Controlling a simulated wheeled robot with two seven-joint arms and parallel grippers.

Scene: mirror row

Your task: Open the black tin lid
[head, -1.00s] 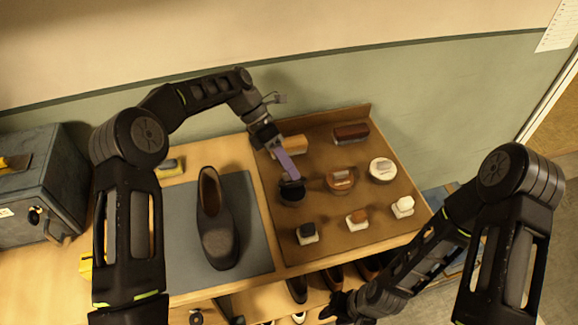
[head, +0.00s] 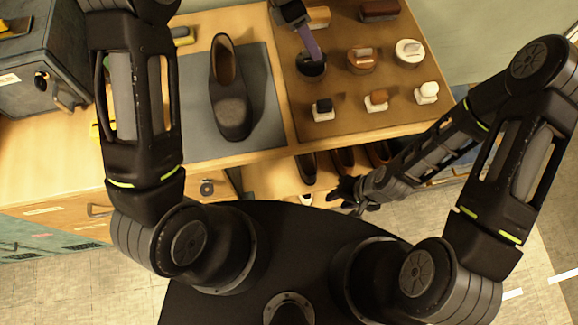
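The black tin (head: 312,67) stands on the brown board, in the left column between the back and front rows. My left gripper (head: 303,40) is above it and comes down from behind. A flat purple strip (head: 308,43) runs from this gripper to the top of the tin and hides part of the lid. I cannot tell whether the fingers are closed on anything, or whether the lid is loose. My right gripper (head: 350,193) hangs low in front of the table edge, away from the tin, with its fingers apart and empty.
Beside the tin stand a brown tin (head: 362,62) and a white tin (head: 409,53). Small blocks, one of them black-topped (head: 322,110), line the front. Brushes (head: 380,10) lie behind. A dark shoe (head: 231,95) rests on a grey mat (head: 262,135) to the left. Shoes sit on a shelf below.

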